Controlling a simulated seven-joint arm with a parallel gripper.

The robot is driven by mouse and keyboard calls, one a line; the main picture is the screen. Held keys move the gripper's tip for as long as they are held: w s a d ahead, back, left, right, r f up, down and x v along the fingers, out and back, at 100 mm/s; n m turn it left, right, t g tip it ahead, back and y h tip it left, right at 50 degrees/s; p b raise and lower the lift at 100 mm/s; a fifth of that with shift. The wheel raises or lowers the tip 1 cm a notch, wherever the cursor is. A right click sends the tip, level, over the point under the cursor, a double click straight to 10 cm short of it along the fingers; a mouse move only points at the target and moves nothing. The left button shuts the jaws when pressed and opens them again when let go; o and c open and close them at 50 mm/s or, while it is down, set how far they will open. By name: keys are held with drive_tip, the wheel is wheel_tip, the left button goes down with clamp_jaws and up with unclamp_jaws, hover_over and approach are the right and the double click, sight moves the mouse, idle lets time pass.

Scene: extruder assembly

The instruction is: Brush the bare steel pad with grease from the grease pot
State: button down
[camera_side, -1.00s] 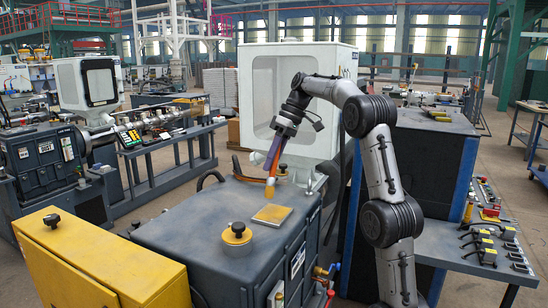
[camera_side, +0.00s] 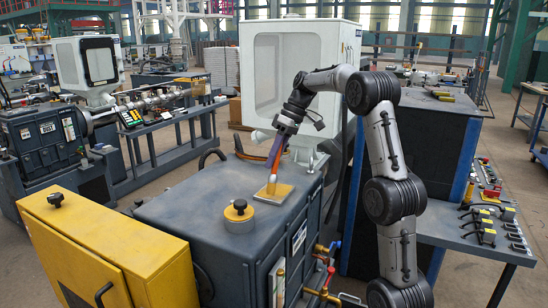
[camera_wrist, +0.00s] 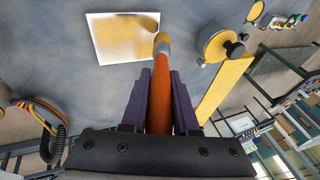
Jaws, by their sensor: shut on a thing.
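My gripper (camera_side: 280,152) is shut on the orange handle of a brush (camera_wrist: 160,95) and holds it tip-down. The brush has a pale ferrule and a yellowish tip. In the side view the tip is at the square steel pad (camera_side: 284,194) on the dark cabinet top; I cannot tell if it touches. In the wrist view the tip overlaps the right edge of the pad (camera_wrist: 110,40), which shows a yellow sheen and paler edges.
A yellow cabinet (camera_side: 105,250) stands at the front left of the dark cabinet (camera_side: 185,212). A white machine hood (camera_side: 290,80) stands behind the work. A hose (camera_side: 210,160) loops at the cabinet's back edge. The cabinet top around the pad is mostly clear.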

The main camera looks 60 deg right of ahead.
drive_tip(key=shift+f, duration=0.8)
idle(0.4)
drive_tip(key=d, duration=1)
drive_tip(key=shift+d, duration=0.4)
idle(0.6)
